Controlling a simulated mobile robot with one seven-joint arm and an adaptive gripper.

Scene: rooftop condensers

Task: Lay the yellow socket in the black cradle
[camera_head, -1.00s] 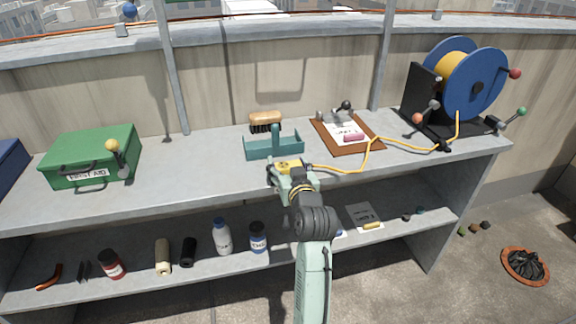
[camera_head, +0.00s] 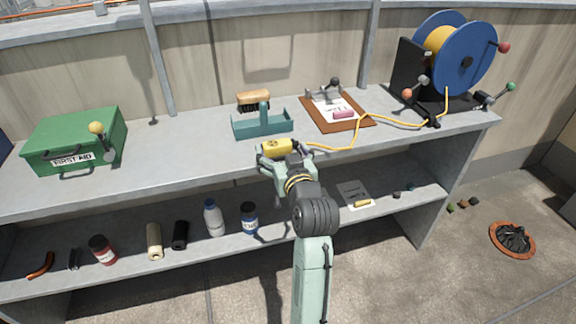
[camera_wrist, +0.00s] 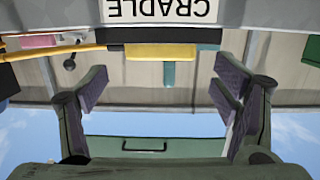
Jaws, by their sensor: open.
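The yellow socket (camera_head: 277,149) is at the front edge of the grey bench top, with an orange-yellow cable running right from it. In the wrist view, which is upside down, the socket (camera_wrist: 160,52) rests against the upper side of the black cradle (camera_wrist: 165,35), apparently lying in it. A white label reading CRADLE (camera_wrist: 160,9) is below the cradle on the bench edge. My gripper (camera_head: 281,158) is just in front of the socket. In the wrist view its fingers (camera_wrist: 160,90) are spread apart with nothing between them. The cradle is mostly hidden in the head view.
A teal caddy (camera_head: 262,125) and wooden brush (camera_head: 253,97) are behind the socket. A clipboard (camera_head: 352,123) and blue cable reel (camera_head: 462,62) stand right; a green first aid box (camera_head: 50,128) is left. Bottles (camera_head: 213,219) line the lower shelf.

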